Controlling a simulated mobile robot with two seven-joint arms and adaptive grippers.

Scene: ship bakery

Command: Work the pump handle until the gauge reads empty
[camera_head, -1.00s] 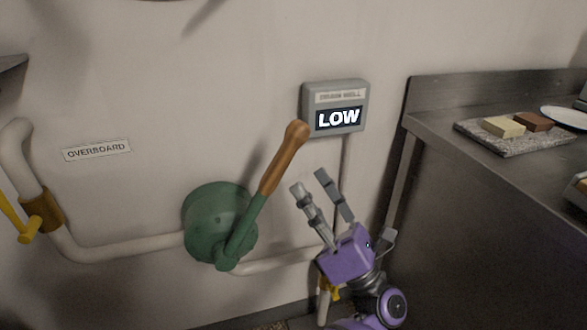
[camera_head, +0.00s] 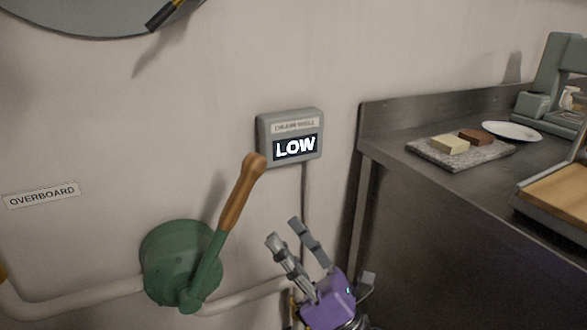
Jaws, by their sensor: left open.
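The green pump (camera_head: 176,262) is on the wall at the lower left. Its handle (camera_head: 239,197) has a wooden grip and leans up and to the right. The grey gauge box (camera_head: 291,120) on the wall reads LOW. My left gripper (camera_head: 283,230) is purple with grey fingers. It is open and empty, to the right of the handle and lower than its tip, apart from it in the picture. The fingers point up and slightly left. The lower part of the gripper is cut off by the frame's bottom edge. My right gripper is not in view.
A steel counter (camera_head: 350,217) stands at the right, its edge close to my left gripper's side. It bears a stone slab (camera_head: 467,160) with two blocks and a white plate (camera_head: 512,131). A pale pipe (camera_head: 85,300) runs left from the pump below the OVERBOARD sign (camera_head: 42,195).

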